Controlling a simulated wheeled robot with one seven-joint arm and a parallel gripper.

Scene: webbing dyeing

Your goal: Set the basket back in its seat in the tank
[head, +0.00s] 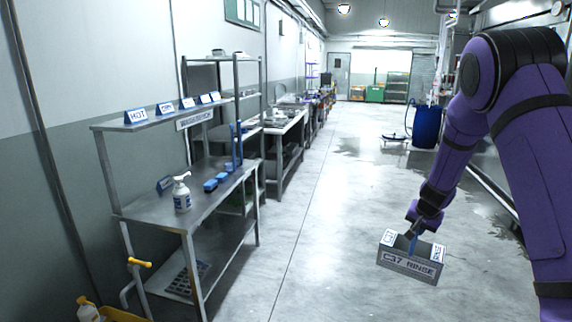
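A grey box-shaped basket (408,266) hangs in front of me, right of the picture's middle. Its front reads "C-37 RINSE", and white labels show on its top. My gripper (413,232) is directly above it, at the end of my purple arm. It appears shut on a narrow blue upright part, like a handle, at the basket's top. The fingertips are small and partly hidden. The basket looks level and clear of the floor. I cannot make out the tank or its seat in this view.
A metal shelf bench (185,195) stands along the left wall with a pump bottle (181,193) and blue blocks on it. A yellow container (115,314) is at the bottom left. A blue barrel (426,127) stands farther back. The middle floor is open, with wet patches.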

